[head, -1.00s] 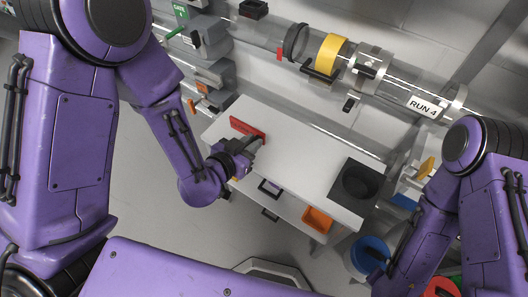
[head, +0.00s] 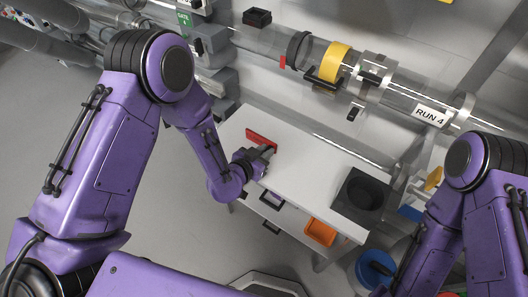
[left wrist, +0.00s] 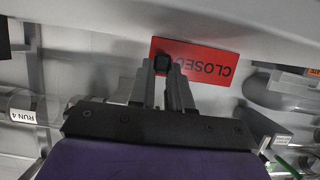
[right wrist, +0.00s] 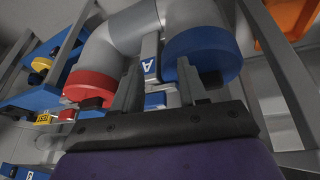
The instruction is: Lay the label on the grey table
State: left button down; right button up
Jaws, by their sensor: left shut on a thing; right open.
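The label is a red plate reading CLOSED (left wrist: 195,62), upside down in the left wrist view. It shows as a red strip (head: 262,141) over the far left part of the pale grey table (head: 308,165) in the head view. My left gripper (head: 267,151) is shut on a small dark tab on the label; its fingers also show in the left wrist view (left wrist: 162,75). I cannot tell whether the label touches the tabletop. My right gripper (right wrist: 158,88) is open and empty, in front of blue- and red-ended grey pipes in the right wrist view.
A black bin (head: 361,191) stands at the table's right end. An orange drawer or tray (head: 320,231) and black handles sit on the table's front. A clear tube with a RUN 4 sign (head: 433,117) runs behind. The middle of the tabletop is clear.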

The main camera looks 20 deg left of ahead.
pick_arm(q)
jog(key=shift+f, duration=0.15)
jog(key=c, duration=1.1)
grip_release()
jog(key=shift+o, duration=0.2)
jog(key=shift+s+r, duration=0.15)
jog(key=shift+r, duration=0.2)
jog(key=p+v, duration=0.2)
jog(key=v, duration=0.9)
jog(key=shift+s+a, duration=0.15)
jog(key=shift+s, duration=0.2)
jog(key=s+a+f+n+g+y, duration=0.4)
jog(key=s+a+f+n, duration=0.1)
jog(key=s+a+f, duration=0.2)
jog(key=s+a+f+n+g+y, duration=0.4)
jog(key=s+a+f, duration=0.3)
jog(key=s, duration=0.5)
jog(key=shift+a+f+n+g, duration=0.25)
jog(key=shift+f+n+g, duration=0.45)
jog(key=shift+f+n, duration=0.25)
